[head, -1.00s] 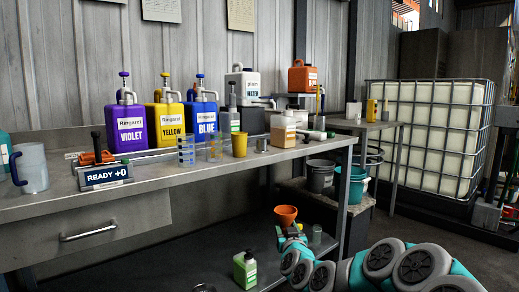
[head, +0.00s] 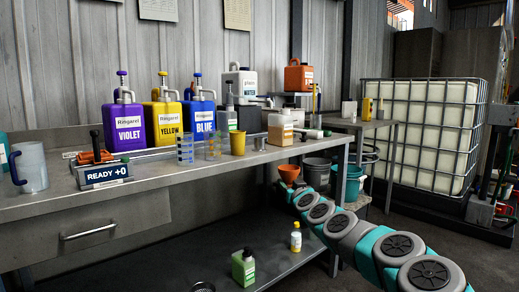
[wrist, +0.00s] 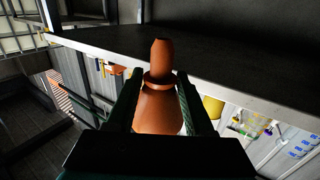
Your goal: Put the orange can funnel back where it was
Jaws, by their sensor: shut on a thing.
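The orange can funnel (head: 289,172) is held beside the front edge of the workbench in the head view, its wide mouth up, below the benchtop's level. My gripper (head: 294,188) is just under it, small and partly hidden by the funnel and my arm. In the wrist view the funnel (wrist: 158,108) sits between the two fingers of my gripper (wrist: 159,90), which are shut on it. Its narrow spout points to the top of that picture, and its lower part is hidden by the gripper body.
The workbench (head: 70,203) carries violet, yellow and blue jugs, beakers, a yellow cup (head: 238,142) and a bottle of tan liquid (head: 281,128). A green-labelled bottle (head: 244,268) and a yellow-and-white bottle (head: 296,237) stand on the lower shelf. Buckets (head: 317,173) stand behind my arm.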

